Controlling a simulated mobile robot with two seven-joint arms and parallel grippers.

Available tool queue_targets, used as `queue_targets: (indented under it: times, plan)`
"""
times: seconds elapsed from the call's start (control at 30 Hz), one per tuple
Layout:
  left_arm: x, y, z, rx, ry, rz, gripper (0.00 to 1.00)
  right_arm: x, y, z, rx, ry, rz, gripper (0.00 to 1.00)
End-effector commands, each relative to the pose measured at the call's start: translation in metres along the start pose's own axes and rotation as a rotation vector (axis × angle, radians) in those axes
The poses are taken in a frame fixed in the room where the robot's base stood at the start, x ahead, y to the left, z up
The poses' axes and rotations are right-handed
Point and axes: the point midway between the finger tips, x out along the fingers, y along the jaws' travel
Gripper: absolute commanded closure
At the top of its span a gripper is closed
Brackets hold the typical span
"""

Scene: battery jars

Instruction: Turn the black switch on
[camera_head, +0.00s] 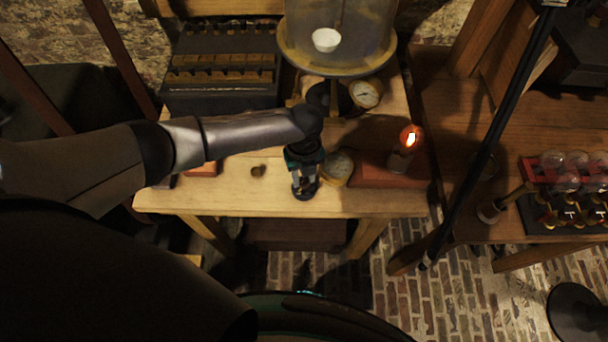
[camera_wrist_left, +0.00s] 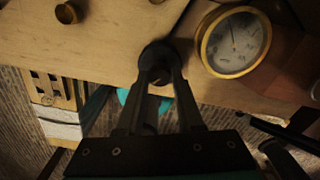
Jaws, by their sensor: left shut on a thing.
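My left gripper (camera_head: 305,188) reaches down at the front edge of the wooden table (camera_head: 230,200). In the left wrist view its two fingers (camera_wrist_left: 160,75) converge on the black switch (camera_wrist_left: 156,54), a dark round knob at the table's edge. The fingers are shut on it. In the head view the gripper largely covers the switch, and its exact angle cannot be told. My right gripper is not in view.
A brass-rimmed gauge (camera_head: 338,167) is close to the right of the gripper; it also shows in the wrist view (camera_wrist_left: 235,42). A lit bulb (camera_head: 410,138) stands further right. A small brass knob (camera_head: 258,171) is to the left. A glass jar (camera_head: 338,30) stands behind.

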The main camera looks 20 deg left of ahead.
Motion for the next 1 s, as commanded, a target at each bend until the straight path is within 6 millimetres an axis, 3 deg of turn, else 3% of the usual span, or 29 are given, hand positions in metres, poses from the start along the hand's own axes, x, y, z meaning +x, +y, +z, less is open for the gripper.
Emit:
queue_targets:
  times: [0.3, 0.8, 0.83, 1.0]
  plan:
    - [-0.0003, -0.0004, 0.0, 0.099, 0.001, -0.002, 1.0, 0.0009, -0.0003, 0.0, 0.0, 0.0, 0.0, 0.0]
    - [-0.0003, -0.0004, -0.0003, 0.116, 0.001, -0.001, 1.0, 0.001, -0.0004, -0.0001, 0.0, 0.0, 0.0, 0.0]
    - [-0.0003, -0.0004, -0.0003, 0.116, 0.001, -0.001, 0.61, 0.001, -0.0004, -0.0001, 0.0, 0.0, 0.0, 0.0]
    - [-0.0002, -0.0003, -0.0002, 0.115, 0.0, -0.001, 0.42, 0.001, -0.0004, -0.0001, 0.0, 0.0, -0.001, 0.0]
